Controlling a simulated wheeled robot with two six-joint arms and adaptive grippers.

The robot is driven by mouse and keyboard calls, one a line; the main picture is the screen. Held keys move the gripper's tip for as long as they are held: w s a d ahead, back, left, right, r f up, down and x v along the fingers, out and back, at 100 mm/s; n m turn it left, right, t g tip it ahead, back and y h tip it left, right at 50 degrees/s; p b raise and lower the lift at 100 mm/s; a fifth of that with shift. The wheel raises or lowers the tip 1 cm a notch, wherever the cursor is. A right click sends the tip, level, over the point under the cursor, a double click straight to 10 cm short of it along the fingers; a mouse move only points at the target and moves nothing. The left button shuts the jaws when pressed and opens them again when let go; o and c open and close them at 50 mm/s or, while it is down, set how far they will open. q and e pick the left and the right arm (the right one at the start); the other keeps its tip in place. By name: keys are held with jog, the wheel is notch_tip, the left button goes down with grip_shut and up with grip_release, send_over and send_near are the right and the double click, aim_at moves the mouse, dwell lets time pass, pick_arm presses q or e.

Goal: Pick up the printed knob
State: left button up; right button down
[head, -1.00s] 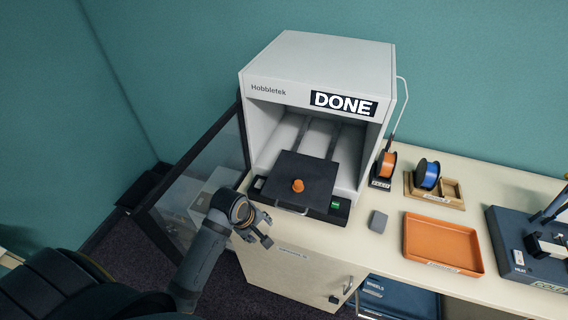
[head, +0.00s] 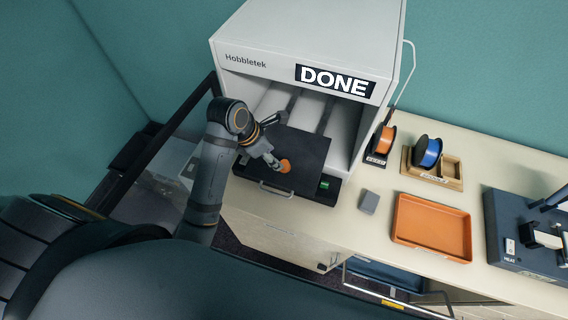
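The printed knob (head: 285,166) is a small orange piece on the dark print bed (head: 309,150) of the white printer (head: 300,40), whose display reads DONE. My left gripper (head: 276,162) is over the bed, with its fingertips right beside the knob on its left. I cannot tell whether the fingers touch the knob or how far apart they are. Part of the knob is hidden behind the fingers. My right gripper is not in view.
The printer's door (head: 160,165) stands open at the left. To the right on the bench are a grey block (head: 369,202), an orange tray (head: 432,227), filament spools (head: 427,152) and a dark heat device (head: 520,240).

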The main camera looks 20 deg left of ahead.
aim_at(284, 163)
pick_arm(q)
jog(key=shift+w+d+f+p, duration=0.3)
jog(key=shift+w+d+f, duration=0.15)
jog(key=shift+f, duration=0.25)
jog(key=x, duration=0.1)
jog(key=p+x, duration=0.1)
jog(key=x, duration=0.1)
jog(key=shift+d+f+p, duration=0.25)
jog(key=shift+d+p, duration=0.05)
jog(key=shift+w+d+f, duration=0.1)
jog(key=shift+f, duration=0.3)
jog(key=c, duration=0.8)
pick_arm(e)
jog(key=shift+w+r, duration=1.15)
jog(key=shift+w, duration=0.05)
